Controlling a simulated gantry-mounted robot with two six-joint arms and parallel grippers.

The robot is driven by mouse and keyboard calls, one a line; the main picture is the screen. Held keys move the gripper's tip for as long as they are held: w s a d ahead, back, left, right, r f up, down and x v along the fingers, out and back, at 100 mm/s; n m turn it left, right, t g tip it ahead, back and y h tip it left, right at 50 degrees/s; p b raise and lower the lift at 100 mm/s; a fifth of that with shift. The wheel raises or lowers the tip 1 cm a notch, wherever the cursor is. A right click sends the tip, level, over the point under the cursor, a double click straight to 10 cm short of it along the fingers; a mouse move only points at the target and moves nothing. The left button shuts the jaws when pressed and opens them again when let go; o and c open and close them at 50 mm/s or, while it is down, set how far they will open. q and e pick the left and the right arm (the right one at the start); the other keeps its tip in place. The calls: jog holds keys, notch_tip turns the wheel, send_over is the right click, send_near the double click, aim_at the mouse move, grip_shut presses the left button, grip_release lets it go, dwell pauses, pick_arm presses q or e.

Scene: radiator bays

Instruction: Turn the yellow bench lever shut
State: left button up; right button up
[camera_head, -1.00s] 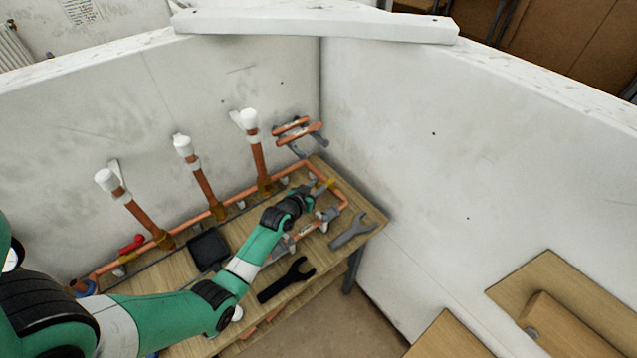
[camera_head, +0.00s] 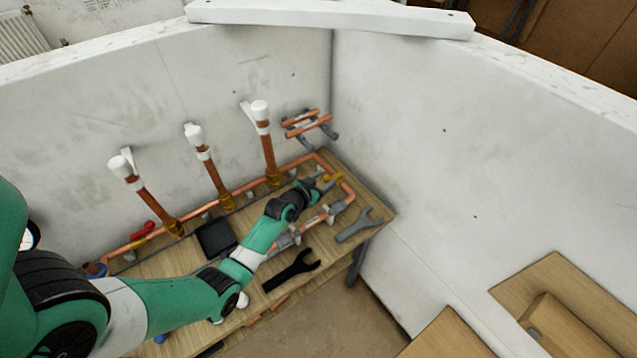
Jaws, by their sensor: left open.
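The yellow bench lever (camera_head: 334,177) is a small yellow handle on the copper pipe loop at the far right end of the wooden bench (camera_head: 375,197). My left arm reaches across the bench from the left. My left gripper (camera_head: 318,184) is open, close beside the lever on its left side. The gripper's fingers are small here, and I cannot tell whether they touch the lever. Part of the lever and pipe is hidden by the gripper. My right gripper does not show.
A grey wrench (camera_head: 357,225) and a black wrench (camera_head: 291,271) lie at the bench's front right. A black square pad (camera_head: 215,238) lies mid-bench. Several white-capped copper pipes, one here (camera_head: 267,150), stand along the back wall. A red lever (camera_head: 143,230) is at the left. White walls meet behind the bench corner.

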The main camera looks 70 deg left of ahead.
pick_arm(q)
jog(key=p+v, duration=0.3)
jog(key=v, duration=0.8)
jog(key=shift+s, duration=0.15)
